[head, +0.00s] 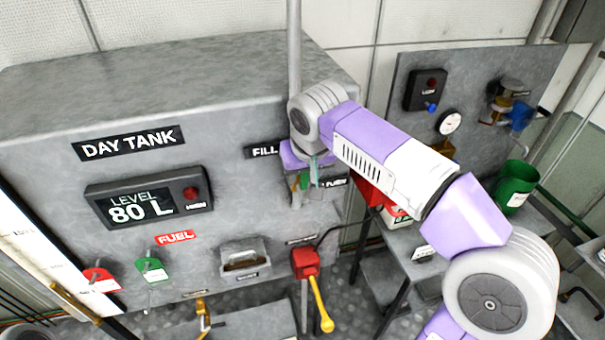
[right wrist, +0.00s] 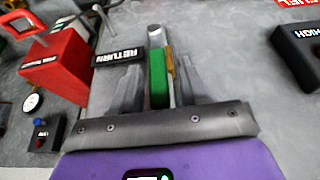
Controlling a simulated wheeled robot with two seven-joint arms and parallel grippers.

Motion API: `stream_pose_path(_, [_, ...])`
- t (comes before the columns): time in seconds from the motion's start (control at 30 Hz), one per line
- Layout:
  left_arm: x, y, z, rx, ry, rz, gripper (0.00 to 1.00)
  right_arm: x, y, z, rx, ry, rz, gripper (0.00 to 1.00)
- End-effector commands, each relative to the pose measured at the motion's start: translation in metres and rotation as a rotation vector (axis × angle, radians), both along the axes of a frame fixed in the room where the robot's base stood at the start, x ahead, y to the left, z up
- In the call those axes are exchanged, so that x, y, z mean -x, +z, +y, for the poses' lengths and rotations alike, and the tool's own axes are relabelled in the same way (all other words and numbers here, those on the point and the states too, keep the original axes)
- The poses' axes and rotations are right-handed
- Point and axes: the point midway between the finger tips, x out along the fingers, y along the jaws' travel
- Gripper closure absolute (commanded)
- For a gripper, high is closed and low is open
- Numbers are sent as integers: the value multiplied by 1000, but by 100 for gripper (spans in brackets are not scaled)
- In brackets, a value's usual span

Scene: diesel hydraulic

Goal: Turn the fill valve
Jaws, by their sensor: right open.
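The fill valve shows as a green handle (head: 314,168) on the front of the grey day tank (head: 60,165), beside the partly covered FILL label (head: 264,152). My right gripper (head: 307,178) is at the valve and hides much of it in the head view. In the right wrist view the green handle (right wrist: 158,80) stands between the two open fingers (right wrist: 160,68), with brass-coloured metal beside it. Gaps show between handle and fingers, but contact deeper in is hard to tell. My left gripper is not in view.
A RETURN label (right wrist: 118,58) lies close beside the fingers. A vertical grey pipe (head: 294,45) rises behind my wrist. A level display (head: 150,200), a red box with a yellow lever (head: 306,263) and a green bucket (head: 516,185) stand around.

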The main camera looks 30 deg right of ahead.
Motion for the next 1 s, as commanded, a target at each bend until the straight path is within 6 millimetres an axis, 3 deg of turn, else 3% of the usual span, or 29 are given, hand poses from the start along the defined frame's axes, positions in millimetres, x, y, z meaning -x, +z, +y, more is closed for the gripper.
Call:
stream_pose_path(0.33, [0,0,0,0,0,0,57,-2,-5,-1,0,0,-1,55])
stream_pose_path(0.63, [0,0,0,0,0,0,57,-2,-5,-1,0,0,-1,100])
stream_pose_path(1.0, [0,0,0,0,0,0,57,-3,-5,1,-7,4,-3,100])
